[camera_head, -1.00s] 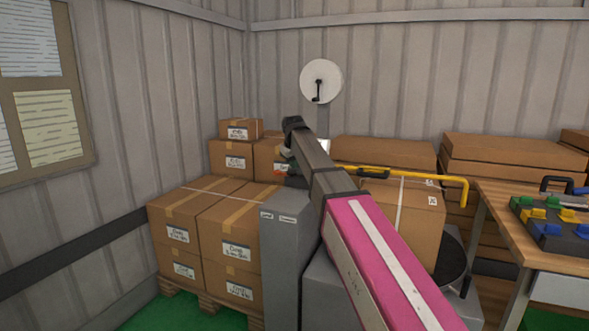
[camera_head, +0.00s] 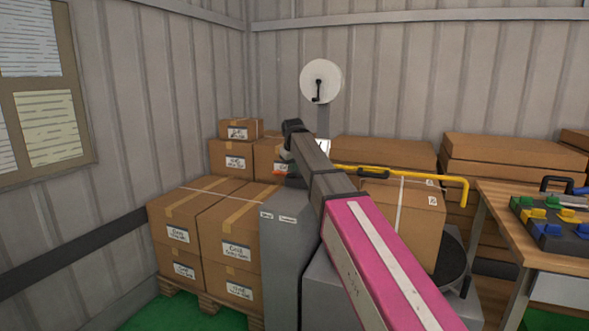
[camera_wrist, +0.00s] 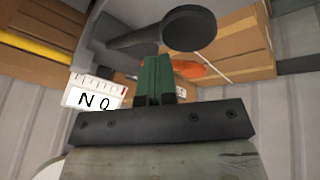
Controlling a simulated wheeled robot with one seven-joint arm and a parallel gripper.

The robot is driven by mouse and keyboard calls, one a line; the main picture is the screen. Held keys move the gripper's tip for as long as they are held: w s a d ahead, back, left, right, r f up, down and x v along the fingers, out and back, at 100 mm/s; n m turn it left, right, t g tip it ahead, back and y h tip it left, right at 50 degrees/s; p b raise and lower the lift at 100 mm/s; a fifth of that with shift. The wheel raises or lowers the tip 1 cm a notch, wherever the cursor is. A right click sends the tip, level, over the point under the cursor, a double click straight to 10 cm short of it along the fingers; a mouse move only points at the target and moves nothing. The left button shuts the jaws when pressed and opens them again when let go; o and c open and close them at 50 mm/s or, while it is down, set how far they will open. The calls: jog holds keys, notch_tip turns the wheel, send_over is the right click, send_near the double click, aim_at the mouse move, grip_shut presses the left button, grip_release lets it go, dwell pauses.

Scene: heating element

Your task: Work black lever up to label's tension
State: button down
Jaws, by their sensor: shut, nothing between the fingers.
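My gripper (camera_wrist: 156,74) shows shut and empty in the wrist view, its green fingers pressed together. A dark rod with a round end (camera_wrist: 188,29) passes just beyond the fingertips; I cannot tell whether it is the black lever or whether the fingers touch it. A white plate (camera_wrist: 95,92) with a scale, a red mark and large letters is left of the fingers. An orange round part (camera_wrist: 192,69) shows beyond them. In the head view, my arm hides most of this area. Two small white labels (camera_head: 266,215) on the grey cabinet (camera_head: 285,265) are too small to read.
Stacked cartons (camera_head: 205,225) stand left of the cabinet. A yellow bar (camera_head: 420,176) extends right, above a strapped carton (camera_head: 405,215). A white disc with a black crank (camera_head: 321,80) stands behind. A workbench (camera_head: 500,215) is at the right.

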aim_at(291, 174)
jog(key=shift+s+a+f, duration=0.2)
jog(key=shift+s+f, duration=0.25)
jog(key=shift+f, duration=0.4)
jog(key=shift+s+a+f, duration=0.15)
jog(key=shift+s+f, duration=0.3)
jog(key=shift+f, duration=0.4)
dwell(1.9)
jog(key=shift+f, duration=0.15)
jog(key=shift+w+d, duration=0.1)
jog(key=shift+w, duration=0.1)
dwell(0.6)
jog(key=shift+w+r, duration=0.1)
jog(key=shift+r, duration=0.15)
jog(key=shift+w+d+r, duration=0.15)
jog(key=shift+w+r, duration=0.2)
jog(key=shift+r, duration=0.45)
jog(key=shift+w+d+r, duration=0.1)
jog(key=shift+w+r, duration=0.25)
jog(key=shift+r, duration=0.4)
jog(key=shift+w+d+r, duration=0.15)
jog(key=shift+w+r, duration=0.15)
jog(key=shift+r, duration=0.55)
jog(key=shift+w+d+r, duration=0.1)
jog(key=shift+w+r, duration=0.2)
jog(key=shift+r, duration=0.55)
jog(key=shift+r, duration=0.1)
